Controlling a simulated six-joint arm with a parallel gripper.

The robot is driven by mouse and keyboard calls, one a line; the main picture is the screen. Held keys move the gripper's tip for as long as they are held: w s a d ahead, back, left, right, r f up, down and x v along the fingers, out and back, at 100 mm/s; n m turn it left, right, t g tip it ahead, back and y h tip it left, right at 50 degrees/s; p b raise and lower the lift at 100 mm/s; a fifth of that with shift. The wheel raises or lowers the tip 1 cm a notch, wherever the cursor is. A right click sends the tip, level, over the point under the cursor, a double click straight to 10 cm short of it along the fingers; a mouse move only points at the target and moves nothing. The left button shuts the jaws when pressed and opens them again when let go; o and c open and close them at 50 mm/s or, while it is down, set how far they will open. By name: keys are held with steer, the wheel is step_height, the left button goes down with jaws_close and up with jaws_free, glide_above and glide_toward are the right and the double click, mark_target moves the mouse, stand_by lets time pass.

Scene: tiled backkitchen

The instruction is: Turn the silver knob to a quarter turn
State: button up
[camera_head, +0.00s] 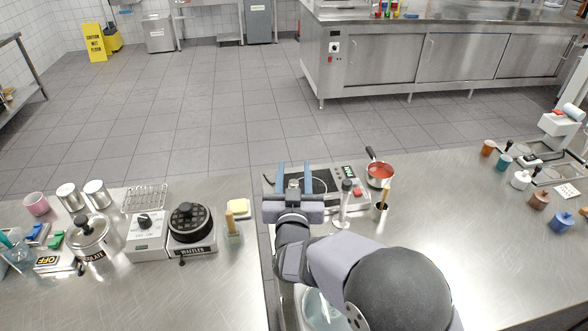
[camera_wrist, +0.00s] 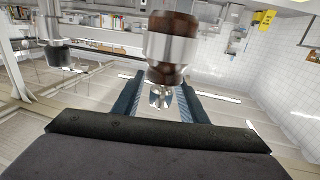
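In the wrist view, a brown and silver cylindrical body (camera_wrist: 170,45) shows above centre. At its lower end in that picture is a small shiny silver piece (camera_wrist: 160,97), which looks like the silver knob. My gripper (camera_wrist: 159,98) is open, with its two blue fingers on either side of this piece and a visible gap on each side. In the head view my gripper (camera_head: 294,172) points away over the cooktop's left part. A small silver thing (camera_head: 293,184) shows between the fingers; its lower part is hidden. The knob's angle cannot be told.
A cooktop (camera_head: 328,172) lies under the gripper. A waffle maker (camera_head: 190,228) stands left.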

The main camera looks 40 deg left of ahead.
mark_target(298, 181)
jaws_close()
steer(key=shift+m+h, duration=0.3)
steer(key=shift+h, duration=0.1)
steer(key=m+t+h, duration=0.1)
steer(key=m+h, duration=0.1)
steer(key=h, duration=0.1)
steer(key=d+m+t+h, duration=0.1)
steer(key=m+h, duration=0.1)
steer(key=d+m+t+h, duration=0.1)
steer(key=h, duration=0.2)
steer(key=shift+w+f+m+h, duration=0.1)
steer(key=shift+w+m+h, duration=0.2)
steer(key=shift+m, duration=0.1)
steer(key=shift+d+m+g+h+b, duration=0.15)
steer(key=shift+d+m+h+b, duration=0.15)
steer(key=shift+m+h, duration=0.8)
steer(key=shift+d+m+g+h+b, duration=0.25)
steer(key=shift+m+h, duration=0.35)
steer(key=shift+h, duration=0.9)
steer(key=shift+d, duration=0.1)
steer(key=shift+d+m+h, duration=0.1)
steer(key=shift+m+h, duration=0.3)
steer(key=shift+h, duration=0.2)
